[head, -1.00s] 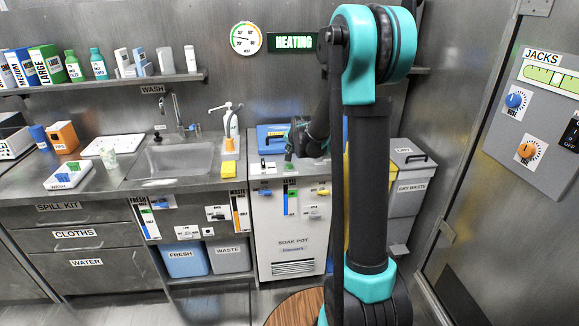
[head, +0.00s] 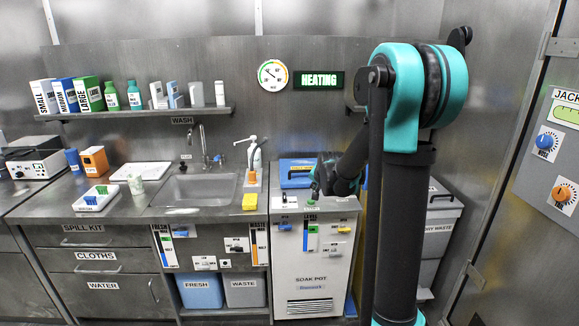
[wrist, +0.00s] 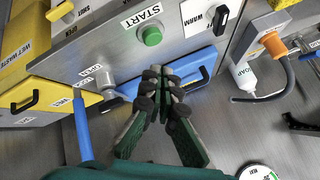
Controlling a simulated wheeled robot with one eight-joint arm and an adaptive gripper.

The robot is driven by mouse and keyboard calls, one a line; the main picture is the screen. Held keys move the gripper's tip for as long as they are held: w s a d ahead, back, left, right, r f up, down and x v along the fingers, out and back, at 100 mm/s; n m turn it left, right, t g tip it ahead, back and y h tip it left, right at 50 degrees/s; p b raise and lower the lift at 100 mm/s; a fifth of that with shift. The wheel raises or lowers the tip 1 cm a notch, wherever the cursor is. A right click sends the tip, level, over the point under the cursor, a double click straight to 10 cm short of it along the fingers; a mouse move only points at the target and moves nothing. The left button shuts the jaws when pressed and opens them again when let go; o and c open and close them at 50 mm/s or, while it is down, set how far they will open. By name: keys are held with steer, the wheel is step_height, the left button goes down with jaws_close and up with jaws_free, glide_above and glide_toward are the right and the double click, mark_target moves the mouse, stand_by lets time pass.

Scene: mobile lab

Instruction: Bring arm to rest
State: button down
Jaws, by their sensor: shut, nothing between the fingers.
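My gripper (head: 322,180) hangs at the end of my bent arm above the back part of the soak pot's top. In the wrist view my gripper (wrist: 165,80) has its dark fingertips together, with nothing between them. The soak pot (head: 312,262) is a white-fronted unit with a steel top. Its green START button (wrist: 151,36) and WARM switch (wrist: 219,20) show beyond the fingertips in the wrist view. I see no contact, but the exact gap is unclear.
The sink (head: 195,188), soap bottle (head: 253,160) and yellow sponge (head: 250,202) are left of the soak pot. A wall shelf (head: 150,113) with bottles and boxes runs above. A grey dry waste bin (head: 442,215) and jacks panel (head: 555,150) are on the right.

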steer(key=s+d+f+n+g, duration=0.1)
steer(key=s+f+n, duration=0.1)
steer(key=s, duration=1)
steer(key=s+d+f+n+g, duration=0.1)
steer(key=s+f+n+g, duration=0.1)
steer(key=s, duration=1)
steer(key=s+d+f+n+g, duration=0.1)
steer(key=s+f+n, duration=0.2)
steer(key=s, duration=0.9)
steer(key=shift+s+d+f+h, duration=0.2)
steer(key=shift+s+f+h, duration=0.2)
steer(key=shift+f, duration=0.2)
steer(key=shift+w, duration=0.1)
stand_by(3.7)
